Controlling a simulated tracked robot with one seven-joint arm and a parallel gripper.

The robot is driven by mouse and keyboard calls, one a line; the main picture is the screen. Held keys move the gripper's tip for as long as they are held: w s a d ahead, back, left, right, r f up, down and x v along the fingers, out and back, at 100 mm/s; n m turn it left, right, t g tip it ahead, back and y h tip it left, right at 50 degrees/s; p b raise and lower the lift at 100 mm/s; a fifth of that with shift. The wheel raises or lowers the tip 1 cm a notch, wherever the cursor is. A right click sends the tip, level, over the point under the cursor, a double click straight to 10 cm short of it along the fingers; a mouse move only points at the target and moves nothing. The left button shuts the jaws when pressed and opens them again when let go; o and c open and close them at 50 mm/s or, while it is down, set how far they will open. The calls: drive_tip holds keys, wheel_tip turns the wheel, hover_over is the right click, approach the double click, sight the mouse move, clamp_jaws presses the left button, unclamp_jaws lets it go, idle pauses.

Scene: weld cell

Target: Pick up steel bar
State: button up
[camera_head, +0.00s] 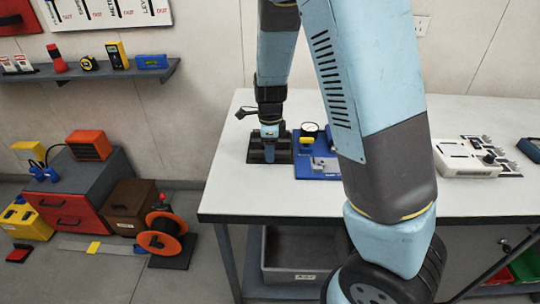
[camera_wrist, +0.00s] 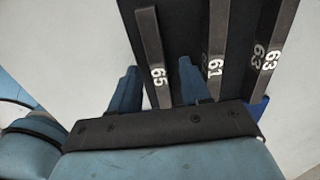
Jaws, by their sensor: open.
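Several dark grey steel bars lie on a black holder (camera_wrist: 185,28) in the wrist view. One is marked 65 (camera_wrist: 148,38), one 61 (camera_wrist: 217,38) and one 63 (camera_wrist: 284,32); the 63 mark shows twice, and I cannot tell whether on one bar or two. My gripper (camera_wrist: 157,76) is open, its two blue fingers apart. In that view the near end of the 65 bar shows between the fingers; I cannot tell the height gap. In the head view my gripper (camera_head: 270,133) points down over the black holder (camera_head: 256,157) on the bench, largely hiding the bars.
The white bench (camera_head: 230,196) has a blue tray (camera_head: 318,171) with small parts right of the holder. A white device (camera_head: 465,158) stands further right. My arm hides the bench's middle.

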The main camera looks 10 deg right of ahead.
clamp_jaws()
idle(0.3)
idle(0.3)
